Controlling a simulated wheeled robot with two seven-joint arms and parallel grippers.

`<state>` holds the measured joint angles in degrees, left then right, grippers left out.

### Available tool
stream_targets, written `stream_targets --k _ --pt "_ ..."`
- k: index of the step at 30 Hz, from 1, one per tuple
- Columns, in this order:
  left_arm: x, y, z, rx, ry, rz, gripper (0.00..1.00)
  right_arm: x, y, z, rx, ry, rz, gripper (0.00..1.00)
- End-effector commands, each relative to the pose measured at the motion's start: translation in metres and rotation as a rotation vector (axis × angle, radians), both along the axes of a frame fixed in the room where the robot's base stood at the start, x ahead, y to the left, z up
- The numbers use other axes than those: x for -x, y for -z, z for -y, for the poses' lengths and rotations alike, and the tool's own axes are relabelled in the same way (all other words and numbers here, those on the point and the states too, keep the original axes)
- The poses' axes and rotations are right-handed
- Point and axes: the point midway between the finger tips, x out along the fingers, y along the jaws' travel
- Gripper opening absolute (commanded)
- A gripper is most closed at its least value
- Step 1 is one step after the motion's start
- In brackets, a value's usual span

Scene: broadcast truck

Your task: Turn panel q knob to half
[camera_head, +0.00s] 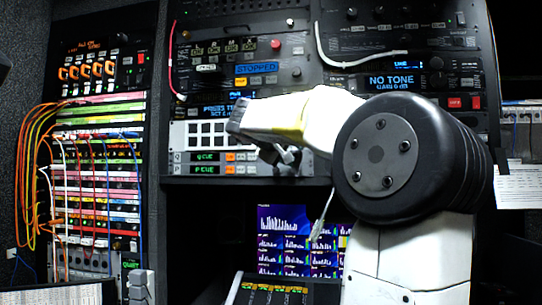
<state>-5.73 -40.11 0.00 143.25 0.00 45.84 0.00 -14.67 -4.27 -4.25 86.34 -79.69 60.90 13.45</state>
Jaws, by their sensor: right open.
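Panel Q (205,157) is a thin grey rack strip with a green "Q CUE" display and small orange and white buttons, in the middle rack. The similar panel P (205,170) lies right below it. My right gripper (258,138) is open, in front of the right part of panel Q and the button block above it. No knob of panel Q can be made out; the gripper and arm cover its right end. A grey two-pronged shape at the bottom left, likely my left gripper (140,286), is low and far from the panel; its opening is unclear.
A white button block (208,134) sits above panel Q. A patch bay (100,180) with colored cables stands at the left. A monitor (285,235) with bar graphs and a console (275,292) are below. My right arm blocks much of the right side.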

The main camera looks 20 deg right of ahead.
Motion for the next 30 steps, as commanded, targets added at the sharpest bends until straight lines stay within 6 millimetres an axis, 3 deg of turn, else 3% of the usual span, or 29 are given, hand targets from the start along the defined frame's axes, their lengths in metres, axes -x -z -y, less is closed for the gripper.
stream_targets --k 11,17,18,30 --pt "0.0 0.0 0.0 0.0 0.0 0.0 0.36 -0.0051 0.0023 0.0062 0.0 0.001 -0.001 0.41" --pt "0.0 0.0 0.0 0.0 0.0 0.0 0.36 -0.005 0.0022 0.006 0.0 0.0 -0.002 0.02" --pt "0.0 0.0 0.0 0.0 0.0 0.0 0.36 -0.0049 0.0022 0.0059 0.0 0.0 -0.002 0.0" --pt "0.0 0.0 0.0 0.0 0.0 0.0 0.36 -0.0047 0.0019 0.0061 -0.041 0.0 0.023 0.0"
